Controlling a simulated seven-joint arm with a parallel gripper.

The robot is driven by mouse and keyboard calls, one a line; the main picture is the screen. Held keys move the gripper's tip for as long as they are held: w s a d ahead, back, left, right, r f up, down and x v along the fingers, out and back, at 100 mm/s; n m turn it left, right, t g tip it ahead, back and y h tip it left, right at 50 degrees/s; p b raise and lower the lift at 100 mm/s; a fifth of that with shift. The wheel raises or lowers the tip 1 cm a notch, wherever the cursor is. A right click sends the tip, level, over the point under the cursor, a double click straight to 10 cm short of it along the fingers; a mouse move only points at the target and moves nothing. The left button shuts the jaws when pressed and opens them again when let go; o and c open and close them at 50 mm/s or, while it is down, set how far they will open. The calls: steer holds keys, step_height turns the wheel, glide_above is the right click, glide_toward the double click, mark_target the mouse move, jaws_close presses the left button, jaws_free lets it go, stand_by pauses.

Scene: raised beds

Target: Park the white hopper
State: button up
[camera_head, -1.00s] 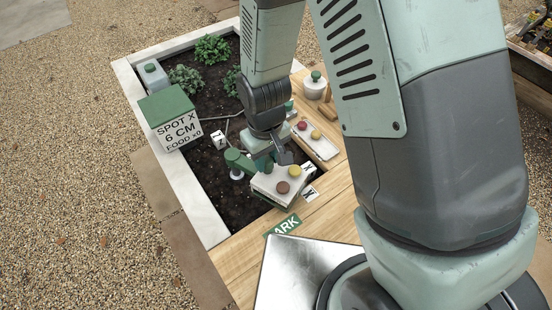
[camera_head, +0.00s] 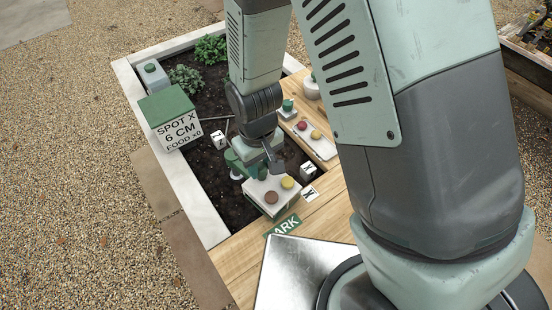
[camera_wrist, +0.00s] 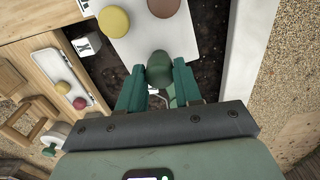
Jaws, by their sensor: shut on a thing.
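The white hopper (camera_head: 258,186) is a white box with a brown and a yellow round cap on top. It hangs over the near end of the soil bed, next to the wooden edge and just behind the green PARK label (camera_head: 284,226), which is partly covered. My gripper (camera_head: 263,170) is at its far side. In the wrist view my gripper (camera_wrist: 159,82) is shut on the hopper's green knob (camera_wrist: 159,66), with a finger on each side. The hopper (camera_wrist: 150,38) fills the top middle there. I cannot tell whether its underside touches anything.
A sign block (camera_head: 178,132) reads "SPOT X 6 CM FOOD x0". A white X cube (camera_head: 308,168) and a flat X card (camera_head: 311,193) lie right of the hopper. A tray (camera_head: 325,150) with red and yellow caps lies on the right-hand boards. Plants (camera_head: 187,79) grow at the back.

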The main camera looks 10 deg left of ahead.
mark_target(255, 182)
steer(key=shift+s+a, duration=0.4)
steer(key=shift+s, duration=0.1)
steer(key=shift+s+a, duration=0.2)
steer(key=shift+s, duration=0.05)
steer(key=o, duration=0.6)
steer(key=shift+c, duration=0.2)
step_height(255, 182, up, 7)
stand_by(0.7)
